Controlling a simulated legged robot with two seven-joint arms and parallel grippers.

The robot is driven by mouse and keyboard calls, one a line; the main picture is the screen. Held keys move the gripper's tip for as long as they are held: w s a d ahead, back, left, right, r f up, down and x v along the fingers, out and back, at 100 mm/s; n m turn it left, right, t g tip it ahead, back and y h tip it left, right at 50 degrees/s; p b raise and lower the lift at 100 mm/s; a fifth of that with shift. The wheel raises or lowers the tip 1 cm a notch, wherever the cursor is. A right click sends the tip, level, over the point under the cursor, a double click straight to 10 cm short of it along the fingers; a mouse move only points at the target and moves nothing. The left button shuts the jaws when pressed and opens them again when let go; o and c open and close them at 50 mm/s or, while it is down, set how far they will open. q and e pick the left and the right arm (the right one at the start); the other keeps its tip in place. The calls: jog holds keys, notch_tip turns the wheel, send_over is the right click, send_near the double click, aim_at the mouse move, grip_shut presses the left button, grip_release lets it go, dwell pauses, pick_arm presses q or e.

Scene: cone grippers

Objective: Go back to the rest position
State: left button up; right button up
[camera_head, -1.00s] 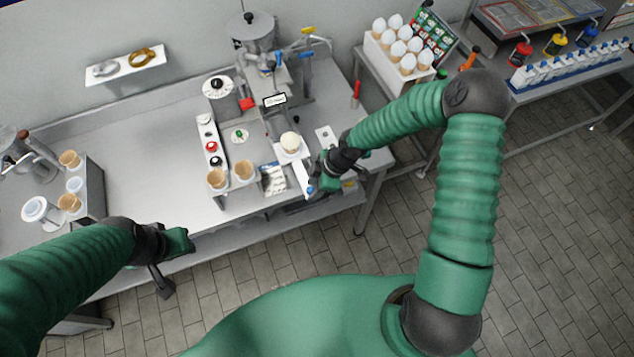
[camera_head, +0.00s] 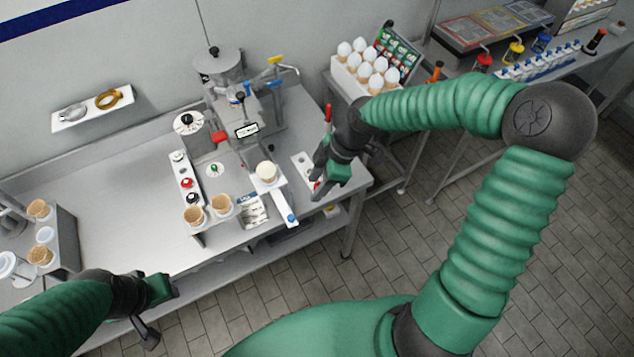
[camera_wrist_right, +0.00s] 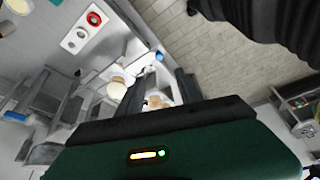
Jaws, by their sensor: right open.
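My right gripper (camera_head: 326,184) hangs over the right end of the steel table (camera_head: 130,185), to the right of the ice cream machine. It is open and looks empty; its two dark fingers also show in the right wrist view (camera_wrist_right: 160,92). The cream-coloured ball (camera_head: 266,171) rests under the machine's outlet, on a white holder with a blue-tipped handle (camera_head: 290,216), apart from the gripper. My left gripper (camera_head: 166,290) is at the table's front edge, lower left. Its finger opening is too small and dark to judge.
Two cones (camera_head: 221,204) stand in a holder near the table's front. The ice cream machine (camera_head: 228,98) stands at the back. Open tiled floor (camera_head: 400,245) lies in front.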

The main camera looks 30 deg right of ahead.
jog(key=s+a+f+m+t+h+b, duration=0.1)
jog(key=s+f+m+h+b, duration=0.3)
jog(key=s+f+m+b, duration=0.6)
jog(key=shift+s+a+f+m+b, duration=0.35)
jog(key=shift+a+f+m+b, duration=0.2)
jog(key=shift+f+m+b, duration=0.95)
jog(key=shift+d+r+m, duration=0.2)
jog(key=shift+d+m, duration=0.15)
jog(key=shift+m, duration=0.05)
jog(key=shift+a, duration=0.2)
jog(key=shift+d, duration=0.1)
